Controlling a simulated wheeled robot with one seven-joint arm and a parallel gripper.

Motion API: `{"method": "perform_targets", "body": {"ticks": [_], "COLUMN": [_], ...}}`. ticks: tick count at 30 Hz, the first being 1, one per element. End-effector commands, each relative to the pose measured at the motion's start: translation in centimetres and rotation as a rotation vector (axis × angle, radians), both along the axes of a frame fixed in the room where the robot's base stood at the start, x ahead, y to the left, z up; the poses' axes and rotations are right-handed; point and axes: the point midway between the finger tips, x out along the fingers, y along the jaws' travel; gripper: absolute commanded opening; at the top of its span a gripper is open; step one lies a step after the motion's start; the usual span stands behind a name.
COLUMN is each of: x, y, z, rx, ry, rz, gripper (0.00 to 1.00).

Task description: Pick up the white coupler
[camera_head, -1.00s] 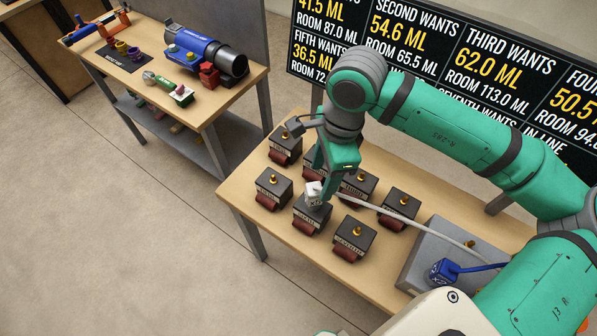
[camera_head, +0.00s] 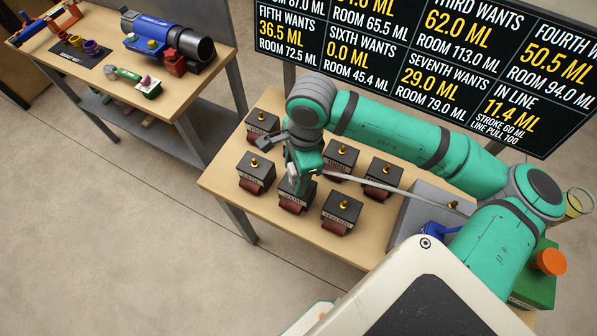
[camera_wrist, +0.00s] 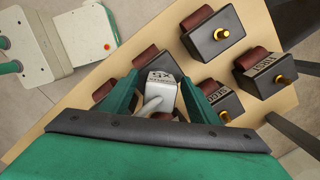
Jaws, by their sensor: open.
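The white coupler (camera_wrist: 161,79) shows in the wrist view between the two green fingers of my gripper (camera_wrist: 160,90), with dark marking on its top face and a pale hose leading from it. My gripper is open, one finger on each side of the coupler; I cannot tell whether either touches it. In the head view my gripper (camera_head: 297,178) is down at a black box (camera_head: 294,196) in the front row, and its fingers mostly hide the coupler. The pale hose (camera_head: 390,186) runs right from there.
Several black boxes with brass nipples stand close around, including one in front (camera_head: 342,208) and one at right (camera_head: 383,175). A grey block (camera_head: 420,205) with a blue part is on the table's right. A second table (camera_head: 190,85) holds tools. A lettered board (camera_head: 430,60) stands behind.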

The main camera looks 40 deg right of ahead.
Motion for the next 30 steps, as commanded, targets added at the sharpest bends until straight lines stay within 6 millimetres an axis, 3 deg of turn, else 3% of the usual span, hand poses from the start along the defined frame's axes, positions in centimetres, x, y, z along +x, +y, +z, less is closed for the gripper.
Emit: {"method": "perform_targets", "body": {"ticks": [10, 15, 18, 30], "x": [-0.09, -0.13, -0.13, -0.05], "y": [-0.16, -0.21, -0.23, -0.12], "z": [-0.83, -0.81, -0.80, -0.11], "rx": [-0.001, -0.001, -0.001, -0.001], "ry": [-0.001, -0.001, -0.001, 0.000], "rz": [-0.006, -0.007, -0.008, -0.004], "gripper": [0.55, 0.14, 0.07, 0.06]}}
